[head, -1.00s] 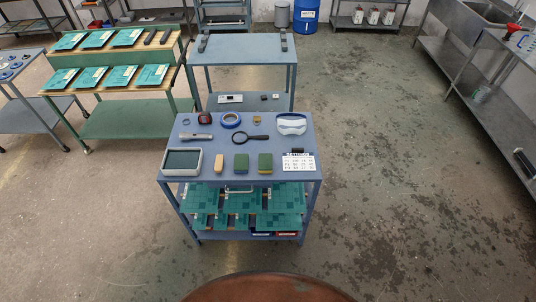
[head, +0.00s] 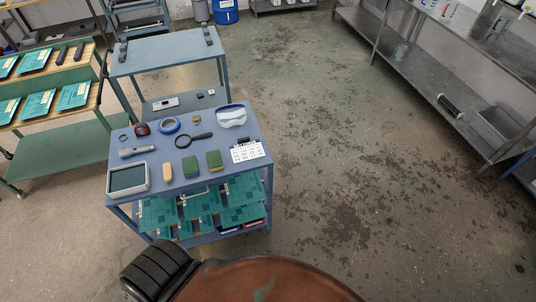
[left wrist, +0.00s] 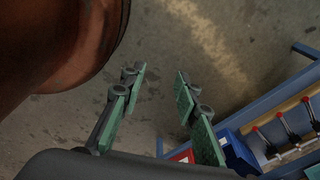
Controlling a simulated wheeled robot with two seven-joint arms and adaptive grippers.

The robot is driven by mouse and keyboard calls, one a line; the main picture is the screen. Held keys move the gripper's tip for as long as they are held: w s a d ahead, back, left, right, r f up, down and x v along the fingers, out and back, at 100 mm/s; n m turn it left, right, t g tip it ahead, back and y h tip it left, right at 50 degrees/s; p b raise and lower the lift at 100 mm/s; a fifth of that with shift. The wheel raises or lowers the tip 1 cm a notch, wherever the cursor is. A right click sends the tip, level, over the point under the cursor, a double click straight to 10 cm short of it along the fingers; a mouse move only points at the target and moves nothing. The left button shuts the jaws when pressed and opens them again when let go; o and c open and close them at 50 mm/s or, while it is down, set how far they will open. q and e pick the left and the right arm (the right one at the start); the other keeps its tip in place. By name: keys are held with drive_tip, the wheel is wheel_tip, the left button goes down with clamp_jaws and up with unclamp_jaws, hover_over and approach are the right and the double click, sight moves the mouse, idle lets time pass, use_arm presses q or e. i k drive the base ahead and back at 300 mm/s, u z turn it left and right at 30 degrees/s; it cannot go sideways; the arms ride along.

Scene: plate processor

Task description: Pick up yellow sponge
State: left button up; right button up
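A small yellow-tan sponge (head: 167,172) lies on the blue cart's top (head: 225,138), near its front edge. It sits between a grey-framed dark-screened device (head: 128,179) and a green block (head: 190,167). My left gripper (left wrist: 160,73) shows in the left wrist view, with its green-padded fingers apart and nothing between them. It is over the floor beside a blue-framed shelf, away from the sponge. My right gripper is in neither view.
Another green block (head: 214,161), a magnifying glass (head: 194,140), blue tape (head: 169,125) and goggles (head: 231,116) share the cart top. Green boards (head: 160,213) fill the shelf below. Another blue table (head: 165,56) stands behind. The floor to the right is open.

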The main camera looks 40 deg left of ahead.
sight(213, 159)
drive_tip(key=z, duration=0.45)
drive_tip(key=i, duration=1.25)
drive_tip(key=u, duration=3.7)
drive_tip(key=k, duration=0.45)
drive_tip(key=u, duration=0.45)
drive_tip(key=i, duration=0.25)
drive_tip(key=z, duration=0.3)
